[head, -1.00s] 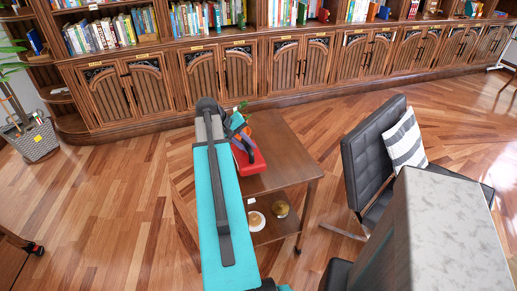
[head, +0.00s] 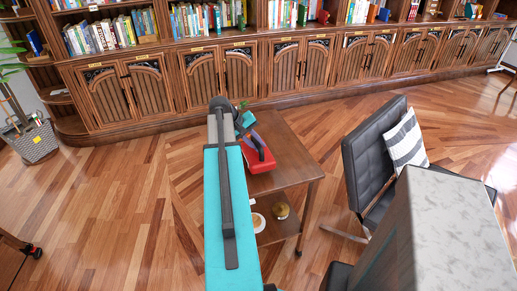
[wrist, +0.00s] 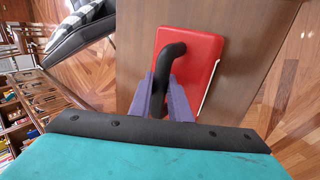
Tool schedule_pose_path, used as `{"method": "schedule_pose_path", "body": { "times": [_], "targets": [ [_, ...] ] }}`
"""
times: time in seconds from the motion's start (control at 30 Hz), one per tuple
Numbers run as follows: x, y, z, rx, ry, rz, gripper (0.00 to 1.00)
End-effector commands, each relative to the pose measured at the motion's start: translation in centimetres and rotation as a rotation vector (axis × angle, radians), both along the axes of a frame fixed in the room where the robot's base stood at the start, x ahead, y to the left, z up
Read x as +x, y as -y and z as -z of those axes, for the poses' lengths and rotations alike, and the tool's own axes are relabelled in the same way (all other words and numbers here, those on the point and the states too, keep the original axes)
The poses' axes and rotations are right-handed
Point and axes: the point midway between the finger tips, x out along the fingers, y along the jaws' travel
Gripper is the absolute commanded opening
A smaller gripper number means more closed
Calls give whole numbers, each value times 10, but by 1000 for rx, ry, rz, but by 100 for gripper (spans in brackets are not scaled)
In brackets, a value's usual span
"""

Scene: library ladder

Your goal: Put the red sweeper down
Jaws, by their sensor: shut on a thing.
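The red sweeper (wrist: 198,62) has a flat red body and a black curved handle (wrist: 170,55). In the wrist view it lies against the brown wooden table top (wrist: 140,40); whether it touches the wood I cannot tell. My gripper (wrist: 166,92) is shut on the black handle, with a purple finger on each side. In the head view the red sweeper (head: 261,158) shows over the wooden table (head: 290,150), beside my teal arm, which hides part of it.
A black chair (head: 370,150) with a striped cushion stands right of the table. A grey stone-topped block (head: 450,220) is at the front right. Bookcases line the back.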

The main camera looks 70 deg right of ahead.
Motion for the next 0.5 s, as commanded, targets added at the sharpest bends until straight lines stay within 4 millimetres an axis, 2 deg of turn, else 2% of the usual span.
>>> {"method": "schedule_pose_path", "body": {
  "times": [0.03,0.2,0.5],
  "targets": [
    [0,0,8,-1,-1,0,0],
    [0,0,20,-2,0,0,0],
    [0,0,21,-2,0,0,0]
  ]
}}
